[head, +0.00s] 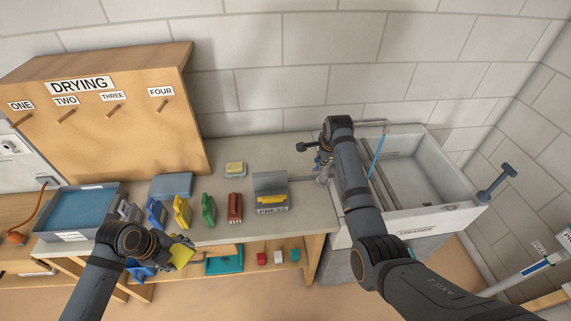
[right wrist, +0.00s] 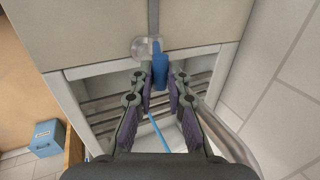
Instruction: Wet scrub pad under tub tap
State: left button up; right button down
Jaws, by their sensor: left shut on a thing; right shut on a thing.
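A white tub (head: 465,205) stands at the right with a tap at its left rim. A thin blue water stream (head: 377,158) falls from the spout into the tub, and it also shows in the right wrist view (right wrist: 157,130). My right gripper (right wrist: 160,82) is shut on the blue tap handle (right wrist: 160,66); in the head view my arm partly covers the tap. My left gripper (head: 172,246) is shut on a yellow scrub pad (head: 181,256), held in front of the counter's front edge, well left of the tub and away from the stream.
Blue, yellow, green and red items (head: 235,207) stand on the counter beside a grey holder (head: 270,183). A tray with blue content (head: 38,228) is at the left below the wooden DRYING board (head: 130,125).

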jog(key=shift+w+r, duration=0.15)
jog(key=shift+w, duration=0.05)
jog(key=c, duration=1.3)
grip_release()
jog(key=shift+s, duration=0.15)
jog(key=v, duration=1.2)
